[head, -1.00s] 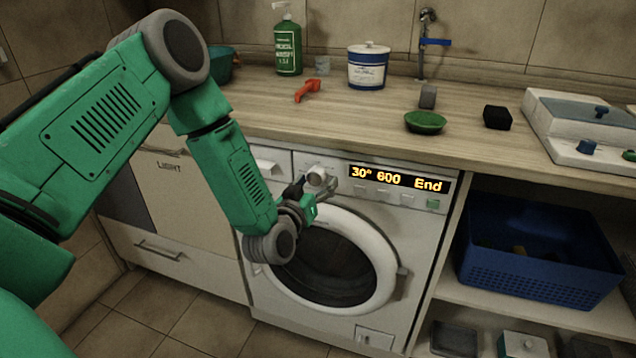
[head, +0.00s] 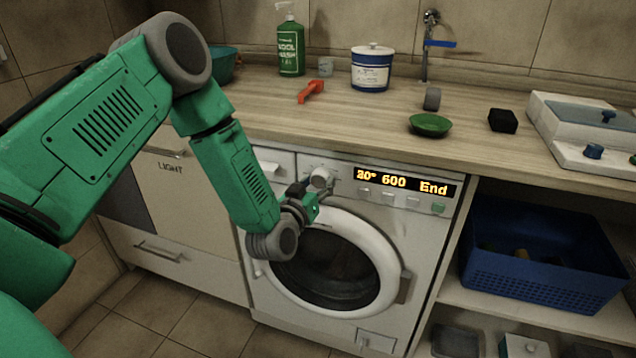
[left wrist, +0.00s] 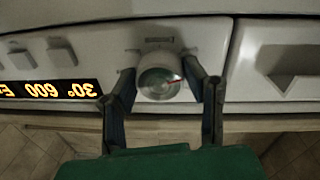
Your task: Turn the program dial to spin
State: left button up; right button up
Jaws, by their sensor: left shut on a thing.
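The white washing machine (head: 270,255) stands under the counter. Its round program dial (head: 320,177) is on the front panel, left of the lit display (head: 402,183). The display shows 600 and End, and 30° in the left wrist view. My left gripper (head: 309,191) is at the panel, shut on the dial. In the left wrist view the gripper's two dark fingers (left wrist: 164,82) stand on either side of the dial (left wrist: 158,77). A red mark on the dial points toward the right finger there. My right gripper is not in view.
Below the panel is the round door (head: 345,265). On the counter stand a green bottle (head: 290,48), a white-blue tub (head: 371,70), a red tool (head: 311,91) and a green dish (head: 430,125). A blue basket (head: 540,282) sits on the right shelf.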

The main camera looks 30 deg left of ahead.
pick_arm(q)
jog(key=shift+a, duration=0.15)
jog(key=m+p, duration=0.2)
jog(key=m, duration=0.1)
jog(key=shift+d+r, duration=0.2)
jog(key=shift+d, duration=0.05)
jog(key=m+p, duration=0.1)
jog(key=m, duration=0.2)
jog(key=shift+a, duration=0.1)
jog(key=m+p, duration=0.1)
jog(key=m, duration=0.2)
jog(key=shift+g+y, duration=0.3)
jog(key=shift+g, duration=0.1)
jog(key=shift+f+m+p, duration=0.1)
jog(key=shift+m+p, duration=0.4)
jog(key=shift+m, duration=1.1)
jog(key=o, duration=1.2)
jog(key=shift+c, duration=0.2)
